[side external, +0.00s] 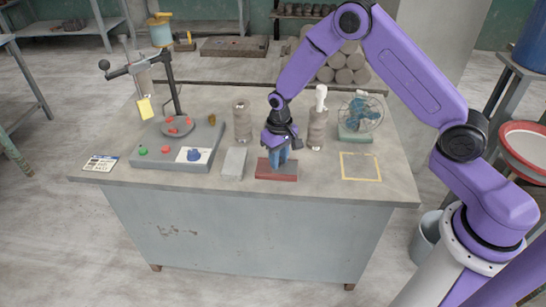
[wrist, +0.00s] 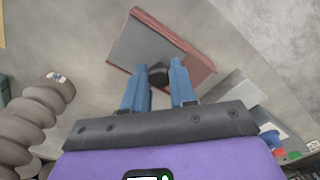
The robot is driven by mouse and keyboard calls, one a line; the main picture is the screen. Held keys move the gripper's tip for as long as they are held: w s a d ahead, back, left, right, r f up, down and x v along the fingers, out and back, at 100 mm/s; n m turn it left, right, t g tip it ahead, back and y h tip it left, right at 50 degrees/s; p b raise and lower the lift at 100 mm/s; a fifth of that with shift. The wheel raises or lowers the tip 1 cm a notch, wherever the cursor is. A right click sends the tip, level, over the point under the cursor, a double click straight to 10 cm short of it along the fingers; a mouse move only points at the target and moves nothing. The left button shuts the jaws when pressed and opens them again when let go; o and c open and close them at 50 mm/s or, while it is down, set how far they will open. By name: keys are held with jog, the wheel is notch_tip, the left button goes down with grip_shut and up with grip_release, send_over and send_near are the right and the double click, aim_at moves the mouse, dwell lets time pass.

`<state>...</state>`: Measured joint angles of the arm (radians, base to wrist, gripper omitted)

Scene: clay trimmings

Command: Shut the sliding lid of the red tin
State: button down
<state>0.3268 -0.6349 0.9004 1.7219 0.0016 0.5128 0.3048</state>
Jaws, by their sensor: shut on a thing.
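The red tin (side external: 277,174) lies on the table near its front edge, below my gripper (side external: 279,164). In the wrist view the tin (wrist: 190,48) is seen from above, turned at a slant. Its flat grey lid (wrist: 140,45) bears a dark knob (wrist: 159,74). A red strip shows beyond the lid on the upper right; I cannot tell how far the tin is open. My gripper (wrist: 162,88) points down with its blue fingers on either side of the knob, shut on it. The fingers hide part of the lid and tin.
A pale grey block (side external: 233,162) lies just left of the tin. A control board (side external: 180,150) stands further left. Ridged clay-coloured stacks (side external: 242,122) (side external: 317,130) and a small fan (side external: 359,117) stand behind. A yellow square outline (side external: 360,167) marks bare table on the right.

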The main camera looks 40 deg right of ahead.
aim_at(280, 159)
jog(key=shift+s+d, duration=0.15)
jog(key=shift+d, duration=0.05)
jog(key=c, duration=0.9)
grip_release()
jog(key=shift+r, duration=0.1)
jog(key=shift+a+r, duration=0.1)
jog(key=shift+r, duration=0.25)
notch_tip(280, 159, up, 16)
jog(key=shift+r, duration=0.25)
